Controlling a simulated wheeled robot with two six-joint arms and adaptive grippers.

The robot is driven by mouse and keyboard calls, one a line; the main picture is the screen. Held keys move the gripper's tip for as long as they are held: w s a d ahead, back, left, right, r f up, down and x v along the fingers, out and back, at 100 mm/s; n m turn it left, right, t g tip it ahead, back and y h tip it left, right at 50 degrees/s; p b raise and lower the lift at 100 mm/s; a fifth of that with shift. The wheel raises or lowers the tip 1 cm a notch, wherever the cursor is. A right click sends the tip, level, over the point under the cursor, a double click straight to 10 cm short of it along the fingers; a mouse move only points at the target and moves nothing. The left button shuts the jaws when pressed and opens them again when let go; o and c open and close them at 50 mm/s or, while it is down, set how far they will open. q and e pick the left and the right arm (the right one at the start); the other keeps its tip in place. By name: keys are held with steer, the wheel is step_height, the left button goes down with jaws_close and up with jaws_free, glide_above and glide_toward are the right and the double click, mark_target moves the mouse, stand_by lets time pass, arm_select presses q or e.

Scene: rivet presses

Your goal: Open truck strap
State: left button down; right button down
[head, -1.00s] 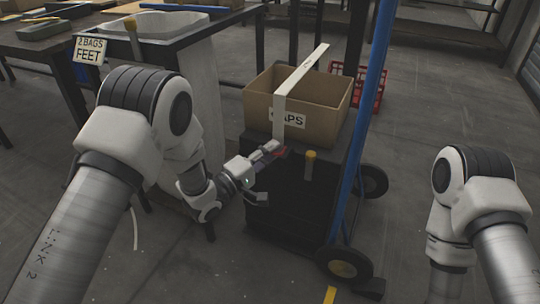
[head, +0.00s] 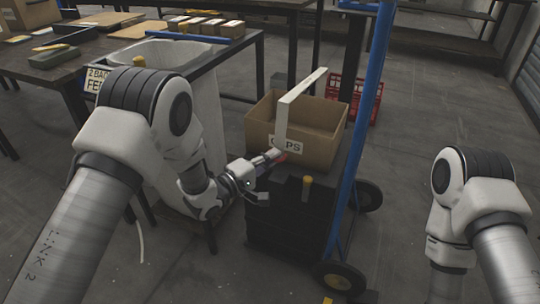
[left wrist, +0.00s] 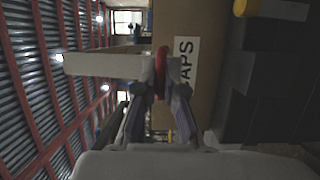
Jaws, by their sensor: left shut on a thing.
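A cardboard box labelled CAPS (head: 322,135) rides on the hand truck (head: 362,120), which has a blue frame. A stiff pale strap (head: 301,90) runs above the box top and bends down in front of its label. It also shows in the left wrist view (left wrist: 105,65), standing out to the left. At its lower end is a red part (left wrist: 162,72). My left gripper (head: 274,155) is shut on the strap's red end, in front of the box. Its fingertips (left wrist: 160,92) meet there. My right gripper is out of view; only its arm shows.
A pale bin (head: 190,50) stands at left by a work table (head: 65,70). A red crate (head: 368,105) lies behind the truck. The floor at right is clear.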

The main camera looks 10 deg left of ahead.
mark_target(283, 106)
arm_select(q)
steer(key=w+r+p, duration=0.1)
steer(key=r+p, duration=0.3)
steer(key=w+r+g+y+p, duration=0.1)
steer(key=r+p, duration=0.3)
steer(key=p, duration=0.1)
steer(key=w+d+r+n+g+p, duration=0.1)
steer(key=r+p, duration=0.4)
steer(key=shift+w+d+y, duration=0.1)
steer(key=shift+w+y, duration=0.3)
steer(key=shift+g+y, duration=0.3)
steer(key=shift+g, duration=0.2)
steer(key=w+r+p, duration=0.1)
steer(key=r+p, duration=0.1)
steer(key=w+d+r+p, duration=0.1)
steer(key=p, duration=0.1)
steer(key=w+r+p, duration=0.2)
steer(key=shift+d+r+p, duration=0.15)
steer(key=shift+r+p, duration=0.15)
steer(key=shift+p, duration=0.05)
steer(key=shift+w+d+r+p, duration=0.2)
steer(key=shift+w+r+p, duration=0.2)
steer(key=shift+w, duration=0.15)
steer(key=c, duration=1.5)
jaws_free()
steer(key=shift+c, duration=0.2)
steer(key=v, duration=1.2)
